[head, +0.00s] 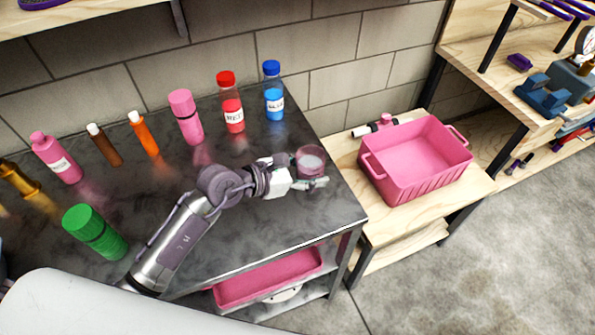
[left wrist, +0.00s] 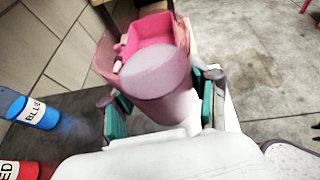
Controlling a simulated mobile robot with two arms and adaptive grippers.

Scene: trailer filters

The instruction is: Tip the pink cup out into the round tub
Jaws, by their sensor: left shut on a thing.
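The pink cup (head: 311,161) is see-through and holds something pale. It looks roughly upright above the right end of the dark bench. My left gripper (head: 297,184) is shut around it. In the left wrist view the cup (left wrist: 155,75) sits between the green-padded fingers (left wrist: 160,105), its pale contents showing inside. A pink tub (head: 415,160) with side handles stands to the right on a lower wooden table; it looks rectangular, not round. Its visible floor looks empty, and the cup is left of it. I cannot make out a round tub. My right gripper is out of view.
Along the wall stand a red bottle (head: 231,108), a blue bottle (head: 273,95) and a pink bottle (head: 186,118). A green bottle (head: 95,233) stands near the front. A pink tray (head: 268,278) is on the shelf below. A small pink-and-white item (head: 375,126) lies behind the tub.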

